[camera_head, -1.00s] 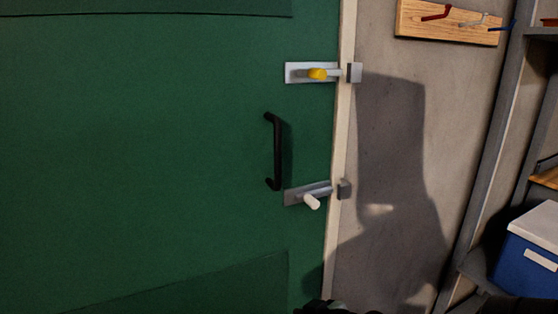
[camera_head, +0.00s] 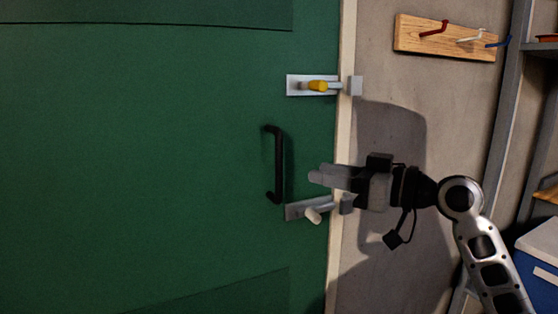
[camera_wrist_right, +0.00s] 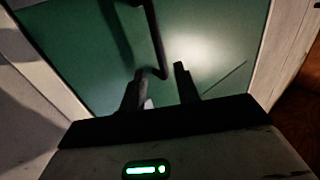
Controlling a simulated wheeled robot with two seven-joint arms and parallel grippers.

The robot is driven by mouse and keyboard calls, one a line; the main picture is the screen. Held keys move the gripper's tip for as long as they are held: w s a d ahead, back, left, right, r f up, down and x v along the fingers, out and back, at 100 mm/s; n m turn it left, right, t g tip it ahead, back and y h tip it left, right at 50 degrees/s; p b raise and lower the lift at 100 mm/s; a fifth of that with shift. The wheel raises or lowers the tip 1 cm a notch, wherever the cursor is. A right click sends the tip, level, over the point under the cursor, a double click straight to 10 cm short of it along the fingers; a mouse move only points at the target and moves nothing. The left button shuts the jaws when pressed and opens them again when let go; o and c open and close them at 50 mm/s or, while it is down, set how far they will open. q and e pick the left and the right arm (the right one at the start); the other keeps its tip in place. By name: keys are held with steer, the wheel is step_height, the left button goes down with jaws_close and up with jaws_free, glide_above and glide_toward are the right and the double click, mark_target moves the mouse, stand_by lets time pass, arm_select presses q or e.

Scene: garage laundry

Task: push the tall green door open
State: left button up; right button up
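The tall green door (camera_head: 150,150) fills the left and middle of the head view and looks shut against its pale frame. A black bar handle (camera_head: 278,165) is on its right side. Above the handle is a latch with a yellow knob (camera_head: 318,86); below it is a tilted latch with a white knob (camera_head: 313,215). My right gripper (camera_head: 318,176) is just right of the handle, above the lower latch, apart from the handle. In the right wrist view its two fingers (camera_wrist_right: 158,85) are spread with nothing between them, and the handle (camera_wrist_right: 155,40) shows beyond. My left gripper is not in view.
A wooden board with coloured hooks (camera_head: 445,38) hangs on the grey wall right of the door frame. A metal shelf (camera_head: 510,110) with a blue and white box (camera_head: 540,262) stands at the right edge.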

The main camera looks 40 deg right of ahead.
steer(key=p+x, duration=0.2)
steer(key=x, duration=0.8)
steer(key=shift+w+p, duration=0.15)
steer(key=shift+p, duration=0.25)
steer(key=shift+f, duration=0.1)
jaws_close()
